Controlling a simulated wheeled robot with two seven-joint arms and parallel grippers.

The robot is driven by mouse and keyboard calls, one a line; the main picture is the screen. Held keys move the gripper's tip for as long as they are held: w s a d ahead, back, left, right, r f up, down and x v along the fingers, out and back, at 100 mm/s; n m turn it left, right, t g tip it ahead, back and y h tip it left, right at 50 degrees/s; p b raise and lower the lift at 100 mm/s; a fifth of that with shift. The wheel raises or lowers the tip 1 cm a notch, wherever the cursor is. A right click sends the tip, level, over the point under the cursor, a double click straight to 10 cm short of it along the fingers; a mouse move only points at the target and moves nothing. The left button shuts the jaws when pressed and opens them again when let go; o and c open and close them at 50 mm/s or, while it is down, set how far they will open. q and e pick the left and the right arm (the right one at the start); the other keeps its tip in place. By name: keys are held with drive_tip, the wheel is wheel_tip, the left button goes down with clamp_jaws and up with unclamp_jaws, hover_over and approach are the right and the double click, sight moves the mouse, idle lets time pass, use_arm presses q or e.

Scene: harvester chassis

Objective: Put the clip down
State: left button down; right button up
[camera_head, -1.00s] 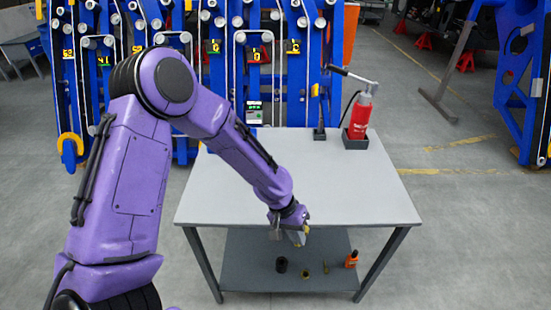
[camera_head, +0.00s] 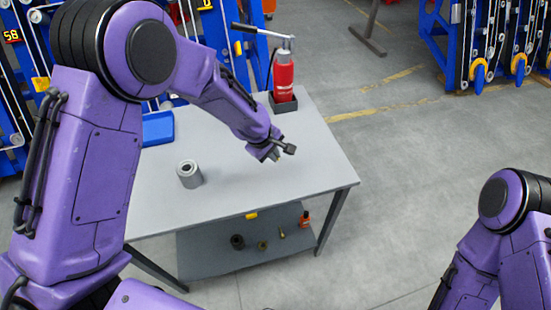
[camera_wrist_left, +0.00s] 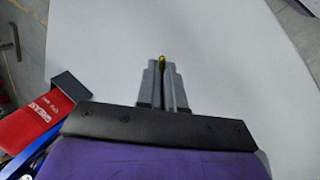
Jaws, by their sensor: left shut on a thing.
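My left gripper (camera_head: 270,153) is over the right part of the grey table (camera_head: 300,180) in the head view. In the left wrist view, its fingers (camera_wrist_left: 162,75) are shut on a small yellow-gold piece, taken to be the clip (camera_wrist_left: 162,58). Only its tip shows between the fingertips, and the fingers hide the rest. I cannot tell whether it touches the tabletop. My right arm shows at the lower right of the head view, but its gripper is out of frame.
A red pump bottle (camera_head: 283,78) stands in a dark holder at the table's back right. A grey cylinder (camera_head: 189,174) and a blue tray (camera_head: 158,128) are on the left part. Small parts lie on the lower shelf (camera_head: 200,262). The front right tabletop is clear.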

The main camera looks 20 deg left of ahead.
sight(280, 167)
use_arm(q)
drive_tip(key=shift+w+d+f, duration=0.2)
drive_tip(key=shift+w+f, duration=0.1)
drive_tip(key=shift+f, duration=0.15)
drive_tip(key=shift+w+d+f, duration=0.2)
drive_tip(key=shift+w+f, duration=0.05)
drive_tip(key=shift+f, duration=0.2)
wheel_tip(280, 167, down, 3)
drive_tip(key=shift+d+f+p, duration=0.1)
drive_tip(key=shift+p, duration=0.45)
drive_tip(key=shift+w+f, duration=0.1)
drive_tip(key=shift+w, duration=0.05)
drive_tip(key=shift+f, duration=0.1)
drive_tip(key=c, duration=1.6)
unclamp_jaws()
drive_tip(key=shift+o, duration=0.2)
drive_tip(key=v, duration=1.2)
